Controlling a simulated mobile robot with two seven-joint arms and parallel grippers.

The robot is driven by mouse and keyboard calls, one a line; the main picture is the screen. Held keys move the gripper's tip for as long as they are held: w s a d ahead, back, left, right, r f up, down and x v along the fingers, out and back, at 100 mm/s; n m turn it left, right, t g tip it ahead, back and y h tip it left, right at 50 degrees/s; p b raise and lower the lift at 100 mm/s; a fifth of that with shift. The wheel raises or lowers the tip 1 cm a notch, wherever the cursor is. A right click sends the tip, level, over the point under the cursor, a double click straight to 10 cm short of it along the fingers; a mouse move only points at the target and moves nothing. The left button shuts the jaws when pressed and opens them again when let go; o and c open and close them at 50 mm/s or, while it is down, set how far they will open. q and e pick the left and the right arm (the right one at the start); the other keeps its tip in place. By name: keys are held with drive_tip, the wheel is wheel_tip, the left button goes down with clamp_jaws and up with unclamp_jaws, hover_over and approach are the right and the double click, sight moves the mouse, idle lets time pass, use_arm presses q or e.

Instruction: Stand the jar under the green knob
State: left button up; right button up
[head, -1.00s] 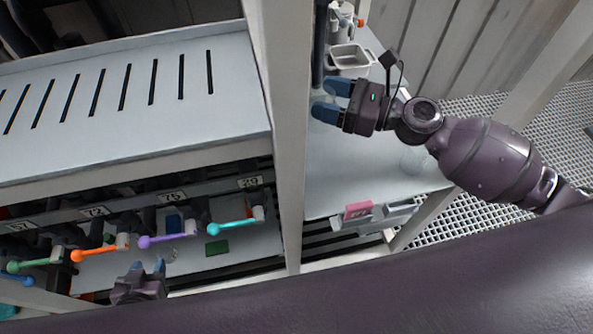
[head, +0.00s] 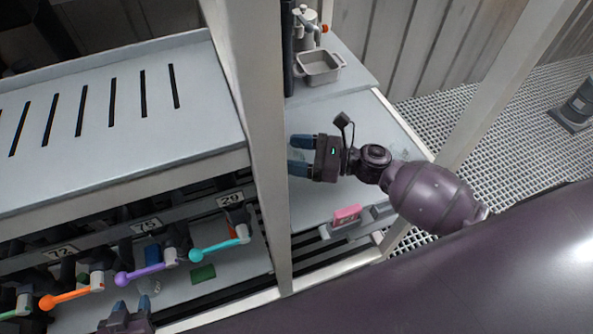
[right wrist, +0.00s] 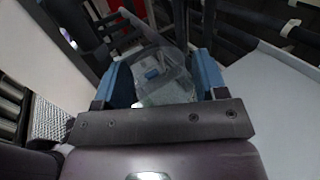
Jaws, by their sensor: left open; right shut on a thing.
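My right gripper (head: 302,155) is over the pale side table, shut on a clear see-through jar (right wrist: 165,85), which shows between its blue fingers in the right wrist view. In the head view the jar is faint and partly hidden by the fingers. The green knob (head: 8,314) is at the far left edge of the head view, cut off by the frame. My left gripper (head: 127,316) is open below the purple knob (head: 122,278), near the front of the rack. A small clear thing beside it is too faint to name.
Orange (head: 47,302) and cyan (head: 195,255) knobs share the row. A green pad (head: 203,273) lies on the lower shelf. A white post (head: 262,130) stands between rack and side table (head: 315,205). A grey basin (head: 320,66) and pink box (head: 347,214) are near the table.

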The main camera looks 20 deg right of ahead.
wheel_tip(320, 180, down, 2)
drive_tip(key=shift+f, duration=0.1)
drive_tip(key=shift+f+b, duration=0.5)
drive_tip(key=shift+f, duration=1.4)
drive_tip(key=shift+f, duration=0.2)
drive_tip(key=o, duration=0.9)
drive_tip(key=shift+o, duration=0.2)
